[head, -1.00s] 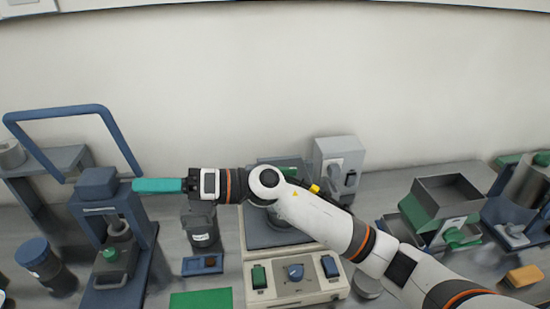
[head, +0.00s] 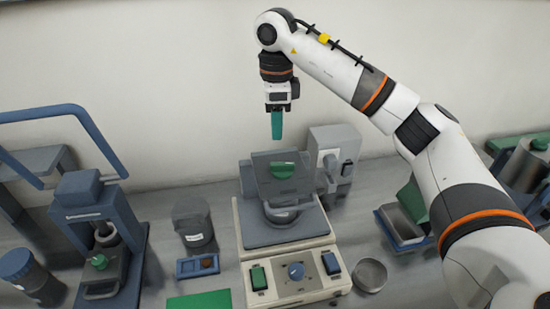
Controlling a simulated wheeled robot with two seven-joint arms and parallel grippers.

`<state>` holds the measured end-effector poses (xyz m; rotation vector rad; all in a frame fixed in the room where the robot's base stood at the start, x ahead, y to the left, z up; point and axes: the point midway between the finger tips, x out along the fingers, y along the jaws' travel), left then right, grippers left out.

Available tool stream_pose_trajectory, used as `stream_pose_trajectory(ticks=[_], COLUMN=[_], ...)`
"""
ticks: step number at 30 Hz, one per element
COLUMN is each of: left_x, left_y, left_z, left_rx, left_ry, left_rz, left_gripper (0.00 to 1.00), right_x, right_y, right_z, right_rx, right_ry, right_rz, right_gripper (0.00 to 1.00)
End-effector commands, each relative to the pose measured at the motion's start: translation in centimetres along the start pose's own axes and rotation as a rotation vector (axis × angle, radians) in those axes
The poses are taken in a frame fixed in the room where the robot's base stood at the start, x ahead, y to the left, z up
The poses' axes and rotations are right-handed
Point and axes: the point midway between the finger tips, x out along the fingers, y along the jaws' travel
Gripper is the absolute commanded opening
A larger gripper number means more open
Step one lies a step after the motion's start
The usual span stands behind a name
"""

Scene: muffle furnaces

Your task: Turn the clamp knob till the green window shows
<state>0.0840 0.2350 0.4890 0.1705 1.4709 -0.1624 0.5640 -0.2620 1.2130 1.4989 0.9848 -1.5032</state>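A cream device (head: 240,262) stands at the centre with a dark raised top plate (head: 262,185). A green knob-like part (head: 283,170) sits on that plate; I cannot tell if it is the clamp knob. I make out no distinct green window. My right gripper (head: 277,126) points down above the device, apart from it. Its teal fingers overlap into one bar, so their opening is unclear. My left gripper is not in view.
A blue press (head: 78,198) with a raised bar stands at left, beside a dark lidded jar (head: 194,222). A grey box (head: 333,150) is behind right. A round metal dish (head: 370,275) lies right of the device. My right arm covers part of the right side.

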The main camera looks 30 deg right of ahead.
Motion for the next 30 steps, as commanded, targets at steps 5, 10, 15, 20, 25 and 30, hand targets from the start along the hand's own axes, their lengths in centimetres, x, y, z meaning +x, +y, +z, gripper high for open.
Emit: stream_pose_trajectory(ticks=[5, 10, 15, 20, 25, 30], left_x=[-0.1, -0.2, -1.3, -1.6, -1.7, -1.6], left_y=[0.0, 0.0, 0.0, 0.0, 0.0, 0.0], left_z=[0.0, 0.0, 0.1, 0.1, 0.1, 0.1], left_rx=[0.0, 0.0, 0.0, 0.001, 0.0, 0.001], left_ry=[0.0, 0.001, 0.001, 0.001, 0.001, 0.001], left_rz=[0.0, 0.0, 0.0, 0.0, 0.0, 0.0], left_gripper=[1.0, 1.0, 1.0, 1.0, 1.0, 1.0], right_x=[3.2, 6.1, 8.6, 10.0, 10.5, 10.5], right_y=[-0.1, -0.2, -0.1, -0.1, -0.1, -0.1], right_z=[-0.1, -0.1, -0.1, -0.1, -0.1, -0.1], right_rx=[-0.001, -0.002, -0.001, -0.001, -0.001, -0.001], right_ry=[0.002, 0.003, 0.001, 0.002, 0.004, 0.004], right_rz=[-0.006, -0.006, -0.004, -0.002, 0.0, 0.0], right_gripper=[0.35, 0.35, 0.35, 0.35, 0.35, 0.35])
